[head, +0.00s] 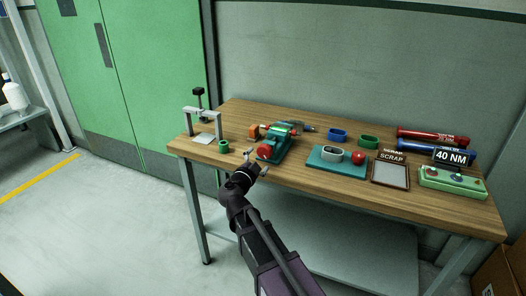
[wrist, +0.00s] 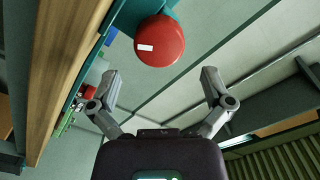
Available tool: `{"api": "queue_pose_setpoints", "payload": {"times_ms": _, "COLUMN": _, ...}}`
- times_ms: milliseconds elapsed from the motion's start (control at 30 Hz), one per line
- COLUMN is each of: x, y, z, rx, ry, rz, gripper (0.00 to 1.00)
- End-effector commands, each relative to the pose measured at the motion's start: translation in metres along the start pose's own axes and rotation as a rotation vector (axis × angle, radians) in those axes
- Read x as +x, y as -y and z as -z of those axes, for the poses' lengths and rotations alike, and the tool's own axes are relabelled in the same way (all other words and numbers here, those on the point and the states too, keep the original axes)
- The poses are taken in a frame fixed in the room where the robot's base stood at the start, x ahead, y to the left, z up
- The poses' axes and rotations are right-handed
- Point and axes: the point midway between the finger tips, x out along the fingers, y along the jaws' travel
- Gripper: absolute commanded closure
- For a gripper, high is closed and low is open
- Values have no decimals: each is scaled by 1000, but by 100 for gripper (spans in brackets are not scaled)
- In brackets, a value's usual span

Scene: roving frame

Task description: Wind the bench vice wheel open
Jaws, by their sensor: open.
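The bench vice (head: 278,144) is teal and stands on the wooden bench near its front edge, left of the middle. Its red wheel (head: 264,152) faces the front of the bench. In the wrist view the round red wheel (wrist: 160,42) carries a white mark and sits at the top middle, just beyond the fingertips. My gripper (head: 257,163) is in front of the wheel. In the wrist view the fingers of my gripper (wrist: 161,76) are spread wide with nothing between them. They look apart from the wheel.
On the wooden bench (head: 320,190), a small press (head: 202,118) and a green ring (head: 224,146) are left of the vice. The floor at left is clear.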

Motion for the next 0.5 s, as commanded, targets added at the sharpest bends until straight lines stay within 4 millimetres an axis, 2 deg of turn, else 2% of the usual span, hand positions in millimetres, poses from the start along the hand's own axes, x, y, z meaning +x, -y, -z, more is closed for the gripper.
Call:
{"api": "queue_pose_setpoints", "payload": {"times_ms": 33, "x": 10, "y": 1, "z": -1, "rx": 0, "ry": -1, "rz": -1, "gripper": 0}}
{"api": "queue_pose_setpoints", "payload": {"times_ms": 200, "x": 34, "y": 1, "z": -1, "rx": 0, "ry": -1, "rz": -1, "gripper": 0}}
{"api": "queue_pose_setpoints", "payload": {"times_ms": 500, "x": 57, "y": 0, "z": 0, "rx": 0, "ry": 0, "rz": 0, "gripper": 0}}
